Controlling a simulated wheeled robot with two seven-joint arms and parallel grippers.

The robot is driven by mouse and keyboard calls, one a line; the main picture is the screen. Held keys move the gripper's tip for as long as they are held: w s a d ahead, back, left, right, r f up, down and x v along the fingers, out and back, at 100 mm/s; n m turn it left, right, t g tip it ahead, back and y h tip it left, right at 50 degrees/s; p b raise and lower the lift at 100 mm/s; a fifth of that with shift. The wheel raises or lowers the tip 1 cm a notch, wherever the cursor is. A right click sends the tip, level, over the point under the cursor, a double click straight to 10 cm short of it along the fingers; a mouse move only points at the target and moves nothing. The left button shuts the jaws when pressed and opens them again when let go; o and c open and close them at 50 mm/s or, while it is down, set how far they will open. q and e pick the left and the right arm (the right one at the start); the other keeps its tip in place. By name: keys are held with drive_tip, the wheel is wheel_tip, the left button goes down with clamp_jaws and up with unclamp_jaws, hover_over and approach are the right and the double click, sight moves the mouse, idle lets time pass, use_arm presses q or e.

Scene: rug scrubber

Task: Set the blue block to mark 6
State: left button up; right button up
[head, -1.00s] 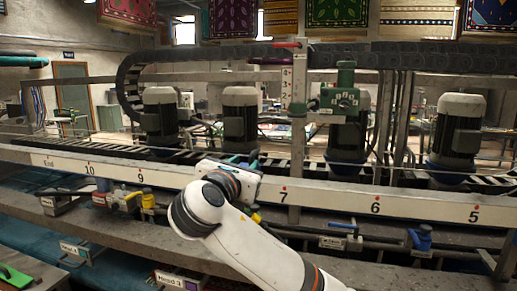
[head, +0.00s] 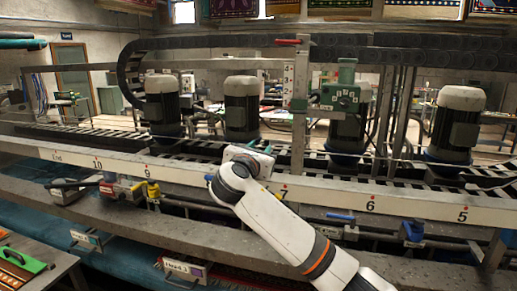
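A blue block (head: 413,231) sits on the rail below the white number strip, between marks 6 and 5. Mark 6 (head: 371,206) is printed on the strip, up and left of the block. My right arm crosses the middle of the head view. My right gripper (head: 262,149) is at the strip's upper edge, hiding the place of mark 8, well left of the blue block and apart from it. Its fingers are small and point away from me, so their opening does not show. My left gripper is not in view.
A yellow block (head: 153,191) and a red block (head: 107,187) are on the left of the rail. A blue-handled part (head: 340,217) is left of mark 6. Motors, such as the right one (head: 457,125), and a green box (head: 340,97) stand behind the strip.

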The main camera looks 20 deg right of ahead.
clamp_jaws()
drive_tip(key=shift+d, duration=0.1)
drive_tip(key=s+d, duration=0.5)
drive_tip(key=d, duration=0.3)
drive_tip(key=s+d+b, duration=0.1)
drive_tip(key=s+d, duration=0.5)
drive_tip(key=d, duration=0.2)
drive_tip(key=s+d, duration=0.5)
drive_tip(key=d, duration=0.3)
drive_tip(key=shift+s+d, duration=0.3)
drive_tip(key=shift+s, duration=0.1)
unclamp_jaws()
drive_tip(key=shift+s+r, duration=0.1)
